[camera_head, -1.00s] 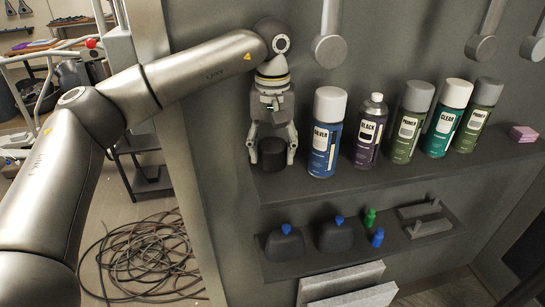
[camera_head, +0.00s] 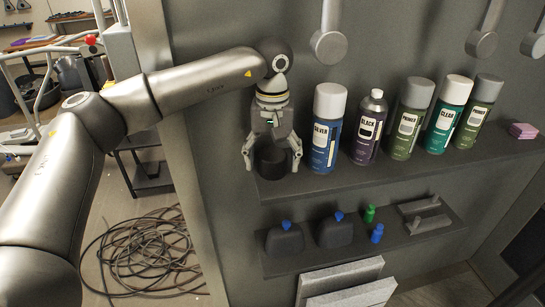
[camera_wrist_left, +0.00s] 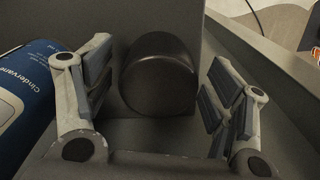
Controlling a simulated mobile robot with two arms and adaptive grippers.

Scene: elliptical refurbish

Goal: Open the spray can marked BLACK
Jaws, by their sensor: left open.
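The spray can marked BLACK (camera_head: 368,130) stands upright on the upper shelf, between the blue SILVER can and a green PRIMER can. Its top is bare, with a silvery nozzle showing and no cap on it. A black cylindrical cap (camera_head: 272,163) rests at the left end of this shelf; it also shows in the left wrist view (camera_wrist_left: 159,75). My left gripper (camera_head: 272,167) points down around the cap, open, with a finger on each side. In the left wrist view, gaps show between the cap and both fingers. My right gripper is not in view.
The SILVER can (camera_head: 327,128) stands close to the right of my left gripper. PRIMER and CLEAR (camera_head: 449,117) cans and pink blocks (camera_head: 522,131) continue along the upper shelf (camera_head: 400,165). A lower shelf (camera_head: 378,250) holds dark bottles and small coloured bottles. Cables lie on the floor.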

